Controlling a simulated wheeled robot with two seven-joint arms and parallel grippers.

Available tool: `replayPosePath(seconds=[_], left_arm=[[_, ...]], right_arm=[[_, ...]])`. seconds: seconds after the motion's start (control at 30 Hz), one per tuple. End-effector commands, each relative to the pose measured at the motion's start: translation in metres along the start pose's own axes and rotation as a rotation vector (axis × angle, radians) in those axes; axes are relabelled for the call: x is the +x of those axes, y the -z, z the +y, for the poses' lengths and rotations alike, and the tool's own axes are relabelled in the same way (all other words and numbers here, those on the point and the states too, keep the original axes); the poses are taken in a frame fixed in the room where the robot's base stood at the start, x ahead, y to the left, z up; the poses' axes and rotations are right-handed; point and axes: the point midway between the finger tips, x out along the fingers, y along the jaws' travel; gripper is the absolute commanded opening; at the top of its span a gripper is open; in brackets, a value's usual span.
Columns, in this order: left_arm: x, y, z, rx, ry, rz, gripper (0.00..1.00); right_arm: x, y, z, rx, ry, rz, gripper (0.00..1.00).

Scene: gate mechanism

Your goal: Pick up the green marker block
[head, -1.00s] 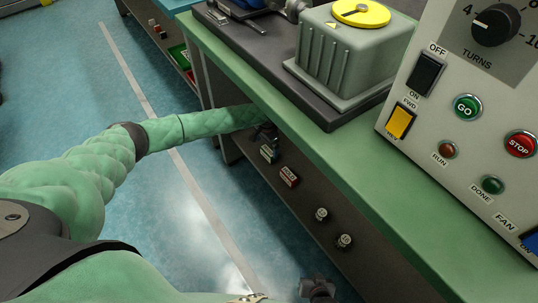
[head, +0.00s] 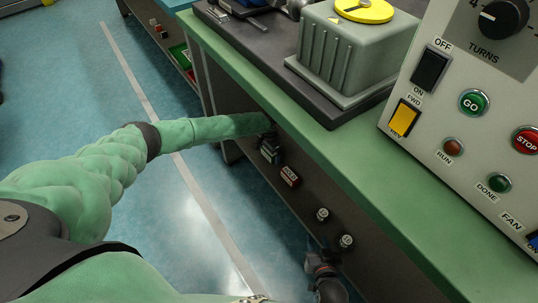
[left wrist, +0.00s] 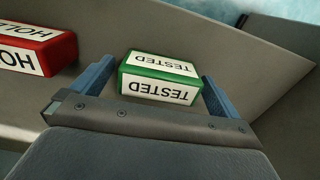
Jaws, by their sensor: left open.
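The green marker block (left wrist: 160,77), with white faces reading TESTED, lies on a grey surface in the left wrist view. My left gripper (left wrist: 156,84) is open, with one blue finger on each side of the block. I cannot tell whether either finger touches it. In the head view my left gripper (head: 267,134) is at the lower shelf under the bench edge, partly hidden.
A red HOLD block (left wrist: 38,50) sits left of the green block in the left wrist view. The green bench top (head: 345,150) overhangs the shelf front. Two small round knobs (head: 322,214) (head: 346,241) are further along. A gearbox (head: 355,45) and control panel (head: 455,120) stand above.

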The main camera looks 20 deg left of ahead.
Motion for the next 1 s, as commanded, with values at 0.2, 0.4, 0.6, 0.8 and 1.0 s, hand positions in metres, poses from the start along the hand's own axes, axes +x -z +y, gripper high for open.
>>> replayPosePath(seconds=[0.2, 0.4, 0.6, 0.8, 1.0], left_arm=[[0.003, 0.0, 0.0, 0.0, 0.0, 0.0, 1.0], [0.0029, -0.0001, -0.0001, 0.0, 0.0, 0.0, 0.88], [0.0028, -0.0002, -0.0002, 0.0, 0.0, 0.0, 0.54], [0.0026, -0.0001, -0.0003, 0.0, 0.001, 0.0, 0.54], [-0.0025, -0.0001, -0.0006, -0.001, 0.0, 0.0, 0.54]], right_arm=[[0.0005, 0.0066, -0.0004, -0.002, 0.001, 0.02, 0.36], [0.0005, 0.0064, -0.0003, -0.002, 0.0, 0.02, 0.36], [0.0006, 0.0064, 0.0, -0.001, 0.0, 0.02, 0.36], [0.0006, 0.0062, -0.0001, -0.002, 0.0, 0.019, 0.36], [0.0002, 0.0034, -0.0003, 0.0, 0.0, 0.004, 0.36]])
